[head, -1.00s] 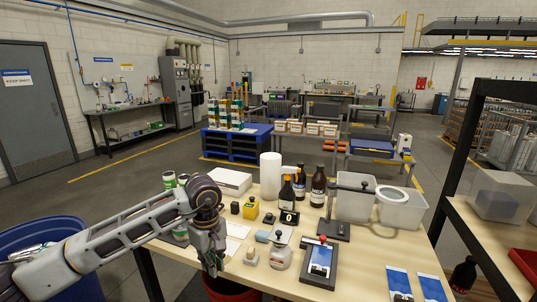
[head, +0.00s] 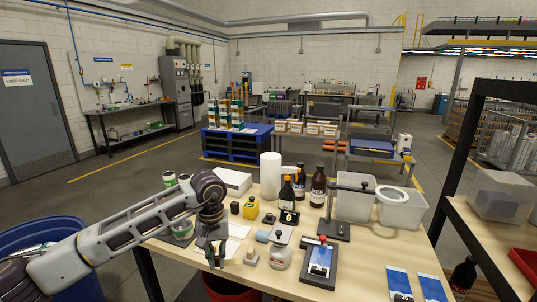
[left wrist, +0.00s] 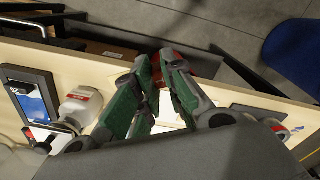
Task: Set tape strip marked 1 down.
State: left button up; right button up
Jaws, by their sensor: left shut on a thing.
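My left gripper (head: 215,262) is low over the table's front edge, left of the stamp-like tool and the white-and-grey bottle-shaped device (head: 281,256). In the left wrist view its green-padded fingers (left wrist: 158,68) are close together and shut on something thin. I take this to be the tape strip marked 1, but the strip and its mark are too small or hidden to make out. White sheets (head: 232,232) lie on the table just behind the gripper. My right gripper is not in view.
The wooden table (head: 375,262) also holds a dark framed pad with a blue card (head: 320,262), dark bottles (head: 318,186), clear tubs (head: 402,212) and blue-and-white sheets (head: 432,287). A red bin (head: 230,288) stands below the front edge. A blue bin (head: 45,232) is at left.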

pick_arm(q)
jog(key=shift+w+a+f+m, duration=0.1)
jog(key=shift+w+a+m, duration=0.2)
jog(key=shift+m, duration=0.4)
jog(key=s+a+f, duration=0.2)
jog(key=a+f, duration=0.4)
jog(key=f, duration=0.4)
jog(key=shift+a+f+m, duration=0.2)
jog(key=shift+a+m, duration=0.1)
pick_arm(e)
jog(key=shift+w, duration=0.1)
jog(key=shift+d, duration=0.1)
